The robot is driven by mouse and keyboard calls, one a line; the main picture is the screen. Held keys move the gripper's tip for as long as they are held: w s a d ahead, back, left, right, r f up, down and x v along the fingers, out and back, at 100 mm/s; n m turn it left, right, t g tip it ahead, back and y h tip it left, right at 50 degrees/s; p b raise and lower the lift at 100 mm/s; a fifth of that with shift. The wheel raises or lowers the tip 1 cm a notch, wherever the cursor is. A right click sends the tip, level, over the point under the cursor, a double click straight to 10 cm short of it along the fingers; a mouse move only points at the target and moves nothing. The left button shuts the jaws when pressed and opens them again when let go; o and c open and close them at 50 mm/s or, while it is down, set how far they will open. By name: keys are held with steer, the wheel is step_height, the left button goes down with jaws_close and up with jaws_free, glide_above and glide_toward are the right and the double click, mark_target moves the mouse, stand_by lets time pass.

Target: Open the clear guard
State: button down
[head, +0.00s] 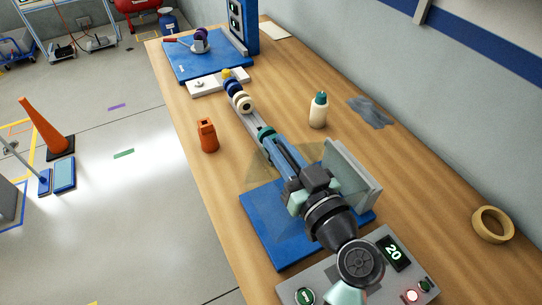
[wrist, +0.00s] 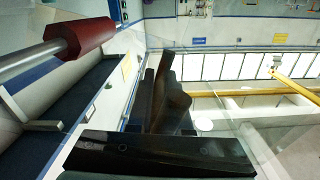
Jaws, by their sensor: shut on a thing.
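The clear guard (head: 262,172) is a see-through, yellowish panel over the blue base plate (head: 262,235) in the head view. A pale upright block (head: 352,172) stands at the right of this base. My gripper (head: 312,182) is over the base, beside the guard, and its own arm hides part of the fixture. In the wrist view the two dark fingers (wrist: 165,122) are close together, shut on a thin part that seems to be the guard; the contact itself is hard to make out. A red cylinder (wrist: 80,38) on a grey rod is at the upper left there.
An orange item (head: 207,135), a white bottle (head: 318,110) and a tape roll (head: 492,224) stand on the bench. A second blue fixture (head: 205,60) is at the far end.

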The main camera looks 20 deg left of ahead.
steer(key=w+d+r+m, duration=0.4)
steer(key=w+d+m, duration=0.2)
steer(key=w+m, duration=0.1)
steer(key=w+d+r+m+p, duration=0.1)
steer(key=w+d+r+m, duration=0.3)
steer(key=w, duration=0.5)
steer(key=shift+w+d+m, duration=0.15)
steer(key=shift+d+m, duration=1.25)
steer(key=shift+m, duration=0.4)
steer(key=c, duration=0.8)
jaws_free()
steer(key=shift+c, duration=0.2)
steer(key=shift+f, duration=0.1)
steer(key=b+v, duration=0.2)
steer(key=v, duration=1.1)
steer(key=shift+b, duration=0.4)
